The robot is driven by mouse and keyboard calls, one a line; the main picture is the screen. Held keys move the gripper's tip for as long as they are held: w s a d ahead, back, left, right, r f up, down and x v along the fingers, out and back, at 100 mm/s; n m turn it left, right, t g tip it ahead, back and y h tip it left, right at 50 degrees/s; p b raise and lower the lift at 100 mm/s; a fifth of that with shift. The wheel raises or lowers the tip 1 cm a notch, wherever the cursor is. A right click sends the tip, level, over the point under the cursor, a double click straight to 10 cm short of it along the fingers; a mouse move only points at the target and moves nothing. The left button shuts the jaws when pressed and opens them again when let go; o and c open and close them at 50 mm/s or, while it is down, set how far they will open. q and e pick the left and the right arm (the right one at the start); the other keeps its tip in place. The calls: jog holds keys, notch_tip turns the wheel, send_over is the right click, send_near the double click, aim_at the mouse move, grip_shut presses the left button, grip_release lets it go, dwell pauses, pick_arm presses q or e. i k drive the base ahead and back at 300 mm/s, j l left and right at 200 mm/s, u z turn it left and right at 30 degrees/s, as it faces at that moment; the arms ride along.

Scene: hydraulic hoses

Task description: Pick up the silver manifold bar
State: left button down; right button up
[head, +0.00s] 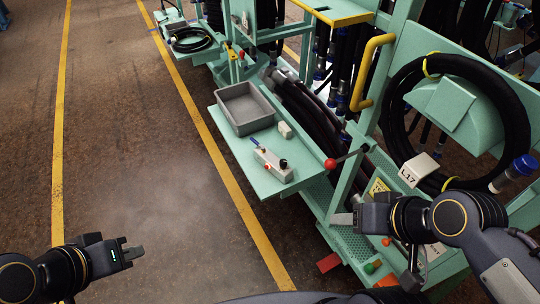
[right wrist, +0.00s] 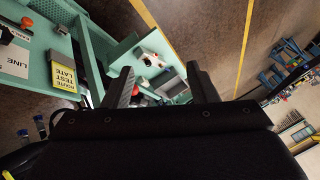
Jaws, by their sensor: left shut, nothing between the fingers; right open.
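The silver manifold bar (head: 272,164) lies on the green shelf (head: 262,187), near its right front corner. It is a pale block with dark and red fittings on it and a blue-handled part at its far end. My right gripper (head: 343,219) is open and empty, to the right of the bar and nearer to me, apart from it. In the right wrist view, a pale block with dark spots that looks like the bar (right wrist: 150,60) shows beyond the open fingers (right wrist: 163,76). My left gripper (head: 134,252) is shut and empty over the floor at the lower left, far from the bar.
A grey tray (head: 244,109) and a small pale block (head: 284,130) share the shelf. A lever with a red ball knob (head: 330,163) stands just right of the bar. A coiled black hose (head: 518,110) hangs at the right. The floor left of the shelf is clear.

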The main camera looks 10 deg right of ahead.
aim_at(266, 157)
jog(key=i+j+u, duration=0.2)
jog(key=i+u, duration=0.3)
jog(key=i+l, duration=0.35)
